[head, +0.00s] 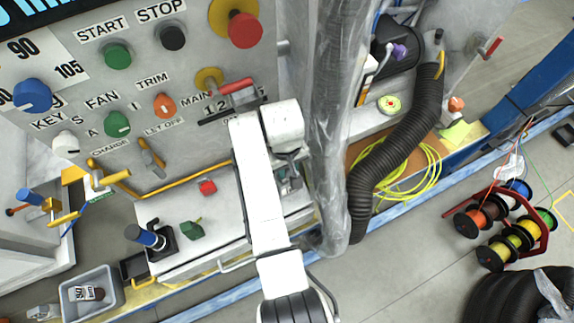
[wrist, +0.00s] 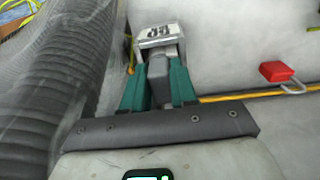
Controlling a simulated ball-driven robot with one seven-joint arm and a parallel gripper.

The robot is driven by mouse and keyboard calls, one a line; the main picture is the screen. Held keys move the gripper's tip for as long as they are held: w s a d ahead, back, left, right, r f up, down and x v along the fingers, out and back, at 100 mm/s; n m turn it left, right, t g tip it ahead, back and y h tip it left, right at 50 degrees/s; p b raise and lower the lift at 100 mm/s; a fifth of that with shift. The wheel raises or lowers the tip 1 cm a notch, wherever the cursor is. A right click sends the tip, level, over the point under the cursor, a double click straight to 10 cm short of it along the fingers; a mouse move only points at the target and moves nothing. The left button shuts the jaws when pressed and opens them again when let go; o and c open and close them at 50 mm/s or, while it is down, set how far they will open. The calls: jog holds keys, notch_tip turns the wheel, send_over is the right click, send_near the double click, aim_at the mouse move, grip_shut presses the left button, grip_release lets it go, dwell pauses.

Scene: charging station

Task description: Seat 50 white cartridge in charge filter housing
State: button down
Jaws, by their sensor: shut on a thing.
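In the wrist view my gripper (wrist: 158,85) has its two green fingers shut on a grey grip piece. In the head view my gripper (head: 287,172) is mostly covered by my white arm, near the right end of the light-coloured bench box. A "CHARGE" label (head: 110,147) is on the control panel. I cannot tell which part is the charge filter housing.
A red padlock (wrist: 280,72) is right of my gripper. A black corrugated hose (head: 400,125) and a plastic-wrapped column (head: 337,120) stand close to the right. A black-and-blue handle (head: 146,237), a green block (head: 191,229) and a grey bin (head: 92,296) are lower left.

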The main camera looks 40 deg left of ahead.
jog(key=shift+f, duration=0.1)
jog(key=c, duration=0.9)
grip_release()
jog(key=r, duration=1.2)
jog(key=shift+s+a+r, duration=0.1)
jog(key=shift+s+r, duration=0.05)
jog(key=shift+s, duration=0.05)
jog(key=shift+s, duration=0.1)
